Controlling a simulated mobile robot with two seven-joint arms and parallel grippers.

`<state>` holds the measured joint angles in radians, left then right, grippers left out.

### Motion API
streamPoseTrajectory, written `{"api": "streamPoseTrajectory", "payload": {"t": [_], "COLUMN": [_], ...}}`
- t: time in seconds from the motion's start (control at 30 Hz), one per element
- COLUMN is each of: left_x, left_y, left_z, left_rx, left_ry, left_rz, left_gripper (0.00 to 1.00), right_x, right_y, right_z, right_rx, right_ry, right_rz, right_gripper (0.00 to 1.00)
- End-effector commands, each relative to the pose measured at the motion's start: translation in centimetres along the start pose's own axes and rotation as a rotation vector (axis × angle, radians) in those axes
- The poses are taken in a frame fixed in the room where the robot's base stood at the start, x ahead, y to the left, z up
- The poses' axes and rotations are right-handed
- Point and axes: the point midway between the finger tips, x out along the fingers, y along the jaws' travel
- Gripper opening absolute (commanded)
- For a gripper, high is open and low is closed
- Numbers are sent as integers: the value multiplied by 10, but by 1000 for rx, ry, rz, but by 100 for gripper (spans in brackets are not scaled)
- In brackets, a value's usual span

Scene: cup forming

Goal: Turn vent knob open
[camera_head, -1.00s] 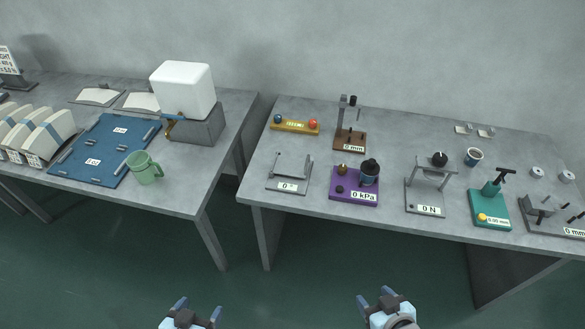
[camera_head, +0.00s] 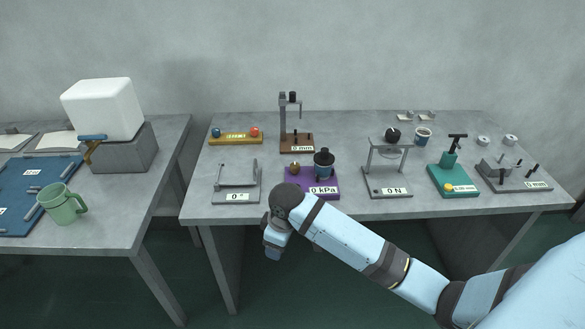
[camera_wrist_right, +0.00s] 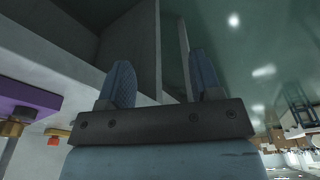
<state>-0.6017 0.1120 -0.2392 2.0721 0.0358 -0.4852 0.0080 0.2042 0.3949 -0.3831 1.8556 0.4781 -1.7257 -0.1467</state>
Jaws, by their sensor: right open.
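A purple device base (camera_head: 331,190) with a "0 kPa" label stands near the front edge of the right table. It carries a dark blue and black chamber (camera_head: 323,170) and a small brass knob (camera_head: 294,170) at its left. I cannot tell for sure which part is the vent knob. My right arm comes in from the right, and its gripper (camera_head: 272,247) hangs in front of the table edge, left of and below the purple base. In the right wrist view the gripper (camera_wrist_right: 162,85) is open and empty, with the purple base (camera_wrist_right: 25,95) at left. My left gripper is out of view.
A grey stand (camera_head: 236,197) is left of the purple base and a "0 N" stand (camera_head: 388,182) is right of it. A "0 mm" post device (camera_head: 295,143) is behind. A green mug (camera_head: 62,204) stands on the left table, with a gap between the tables.

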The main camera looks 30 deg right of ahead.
Motion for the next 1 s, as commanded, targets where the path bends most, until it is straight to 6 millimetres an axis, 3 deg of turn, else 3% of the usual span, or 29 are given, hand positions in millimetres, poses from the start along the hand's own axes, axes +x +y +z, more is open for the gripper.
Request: {"api": "streamPoseTrajectory", "payload": {"t": [0.03,0.2,0.4,0.5,0.6,0.73,0.87,1.0], "left_x": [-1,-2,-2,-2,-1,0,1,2], "left_y": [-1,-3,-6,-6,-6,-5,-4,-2], "left_z": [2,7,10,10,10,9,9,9], "left_rx": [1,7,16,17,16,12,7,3], "left_ry": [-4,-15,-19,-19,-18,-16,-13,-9], "left_rz": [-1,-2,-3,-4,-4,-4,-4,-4], "left_gripper": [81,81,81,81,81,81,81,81], "right_x": [-9,-45,-112,-142,-162,-169,-156,-129], "right_y": [27,106,198,230,249,258,258,258], "right_z": [-16,-52,-75,-78,-79,-78,-76,-72], "right_rx": [-13,-31,7,31,49,57,57,57], "right_ry": [-21,-87,-139,-147,-150,-152,-152,-154], "right_rz": [13,19,16,9,2,-3,-4,-5], "right_gripper": [59,59,59,59,59,59,59,59]}}
